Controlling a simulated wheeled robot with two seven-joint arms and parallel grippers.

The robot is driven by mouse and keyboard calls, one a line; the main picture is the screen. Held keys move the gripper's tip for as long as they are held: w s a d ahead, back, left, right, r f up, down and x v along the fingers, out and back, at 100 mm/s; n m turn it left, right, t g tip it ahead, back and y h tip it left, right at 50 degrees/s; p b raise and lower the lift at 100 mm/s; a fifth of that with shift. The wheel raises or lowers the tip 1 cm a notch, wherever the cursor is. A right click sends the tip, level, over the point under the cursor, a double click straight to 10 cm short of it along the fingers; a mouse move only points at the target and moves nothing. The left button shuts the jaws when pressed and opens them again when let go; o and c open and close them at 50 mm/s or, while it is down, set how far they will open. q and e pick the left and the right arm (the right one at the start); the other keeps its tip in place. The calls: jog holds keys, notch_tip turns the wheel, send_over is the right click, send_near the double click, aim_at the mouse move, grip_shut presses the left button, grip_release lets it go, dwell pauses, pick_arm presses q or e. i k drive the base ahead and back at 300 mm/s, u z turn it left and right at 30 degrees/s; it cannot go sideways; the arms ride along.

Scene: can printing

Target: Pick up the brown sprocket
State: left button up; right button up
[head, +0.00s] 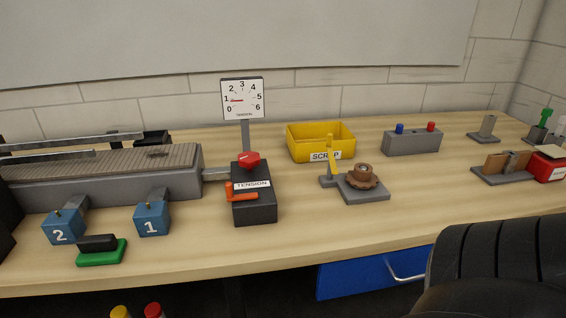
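The brown sprocket (362,178) is a toothed wheel with a raised round hub. It sits flat on a small grey square base (364,194) on the wooden bench. Neither of my grippers shows in the head view.
A black tension box (255,206) with a red knob and orange lever stands left of the sprocket, below a dial (242,99). A yellow scrap bin (320,140) is behind. A grey button box (411,142) stands back right. A black chair (500,262) is front right.

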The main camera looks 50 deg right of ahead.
aim_at(358, 178)
jog(key=u, duration=0.3)
jog(key=k, duration=1.2)
jog(key=z, duration=1.05)
jog(key=i, duration=0.5)
jog(key=z, duration=0.1)
